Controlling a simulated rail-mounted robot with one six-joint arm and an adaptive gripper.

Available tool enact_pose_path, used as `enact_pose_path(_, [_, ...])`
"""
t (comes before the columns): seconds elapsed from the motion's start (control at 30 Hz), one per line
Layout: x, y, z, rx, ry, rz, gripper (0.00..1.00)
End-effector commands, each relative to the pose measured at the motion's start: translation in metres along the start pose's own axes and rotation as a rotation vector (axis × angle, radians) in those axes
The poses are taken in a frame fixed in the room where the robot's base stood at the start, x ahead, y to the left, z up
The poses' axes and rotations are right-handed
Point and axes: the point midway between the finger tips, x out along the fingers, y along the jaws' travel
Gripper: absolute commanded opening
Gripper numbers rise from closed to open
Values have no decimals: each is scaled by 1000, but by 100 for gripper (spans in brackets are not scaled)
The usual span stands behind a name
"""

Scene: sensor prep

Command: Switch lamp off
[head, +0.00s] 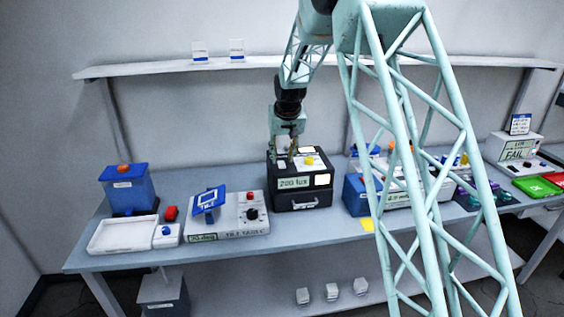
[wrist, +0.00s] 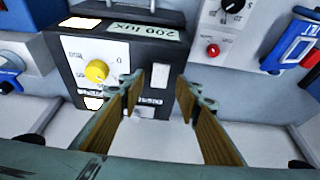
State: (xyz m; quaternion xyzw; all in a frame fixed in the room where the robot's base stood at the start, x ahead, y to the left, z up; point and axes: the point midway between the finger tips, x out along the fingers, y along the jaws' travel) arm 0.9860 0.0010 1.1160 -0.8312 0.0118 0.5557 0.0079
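The black lamp box (head: 297,200) stands on the bench, its front display reading 200 lux (head: 294,183) beside a bright lit square (head: 322,180). In the wrist view the box (wrist: 75,60) shows upside down, with a yellow knob (wrist: 96,71) and a small white switch-like plate (wrist: 161,76) on its top panel. My gripper (wrist: 158,92) is open, its two fingers apart over the panel with nothing held between them. The white plate appears in the gap between the fingertips. In the head view my gripper (head: 291,155) is at the box's top, left of the yellow knob (head: 309,160); contact cannot be told.
Left of the box is a tilt table unit (head: 228,222) with a blue tilted plate (head: 208,199), then a white tray (head: 124,236) and a blue bin (head: 128,190). A blue container (head: 356,194) stands close on the right. A shelf (head: 180,68) runs above the bench.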

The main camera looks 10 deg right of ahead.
Motion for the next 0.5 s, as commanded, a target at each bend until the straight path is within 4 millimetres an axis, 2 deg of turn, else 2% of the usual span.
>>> enact_pose_path(0.2, [21, 0, 0, 0, 0, 0, 31])
enact_pose_path(0.5, [32, 0, -1, 0, 1, 0, 31])
